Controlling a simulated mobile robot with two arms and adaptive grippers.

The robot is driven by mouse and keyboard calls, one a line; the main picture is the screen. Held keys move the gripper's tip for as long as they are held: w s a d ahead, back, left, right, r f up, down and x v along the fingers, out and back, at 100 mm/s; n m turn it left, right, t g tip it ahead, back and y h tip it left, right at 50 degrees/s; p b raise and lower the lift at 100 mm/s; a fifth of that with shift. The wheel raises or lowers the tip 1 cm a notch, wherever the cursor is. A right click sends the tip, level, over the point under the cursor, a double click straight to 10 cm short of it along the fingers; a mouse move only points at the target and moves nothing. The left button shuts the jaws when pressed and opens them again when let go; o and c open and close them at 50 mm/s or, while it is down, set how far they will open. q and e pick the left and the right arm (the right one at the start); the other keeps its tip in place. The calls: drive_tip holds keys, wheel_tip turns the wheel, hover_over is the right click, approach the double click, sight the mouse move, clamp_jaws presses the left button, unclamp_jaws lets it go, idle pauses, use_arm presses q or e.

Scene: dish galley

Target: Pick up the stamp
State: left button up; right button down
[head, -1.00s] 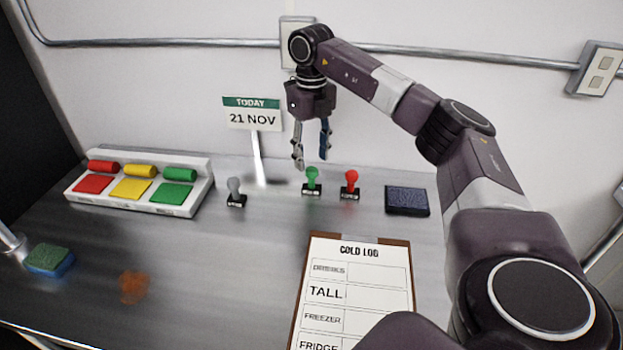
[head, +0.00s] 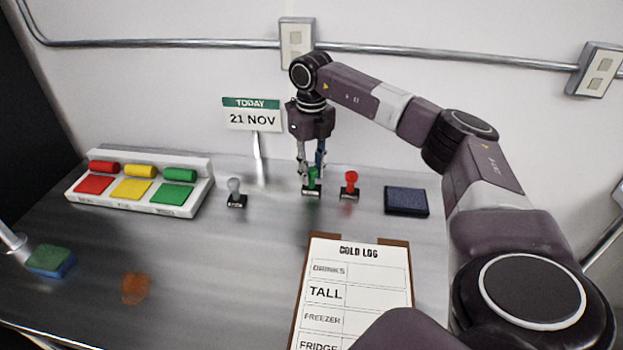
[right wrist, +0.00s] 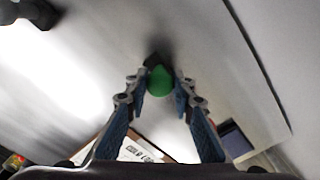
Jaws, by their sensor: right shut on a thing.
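Three stamps stand upright in a row on the steel counter in the head view. They are a grey-handled stamp (head: 235,192), a green-handled stamp (head: 312,188) and a red-handled stamp (head: 350,186). My right gripper (head: 312,178) points down over the green stamp with its fingers on either side of the handle. In the right wrist view, the green knob (right wrist: 159,82) sits between the fingertips, and the right gripper (right wrist: 158,90) is shut on it. The green stamp's base appears to be on the counter. My left gripper is not in view.
An ink pad (head: 406,201) lies right of the red stamp. A clipboard (head: 352,290) marked COLD LOG lies in front. A date sign (head: 252,116) stands behind. A white rack (head: 140,190) with coloured pads, a sponge (head: 50,261) and an orange stain (head: 135,289) are on the left.

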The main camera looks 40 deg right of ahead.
wheel_tip(320, 180, up, 12)
drive_tip(key=f, duration=0.1)
wheel_tip(320, 180, up, 7)
drive_tip(key=p, duration=0.2)
hover_over(311, 169)
drive_tip(key=shift+s+r, duration=0.1)
drive_tip(key=shift+r, duration=0.9)
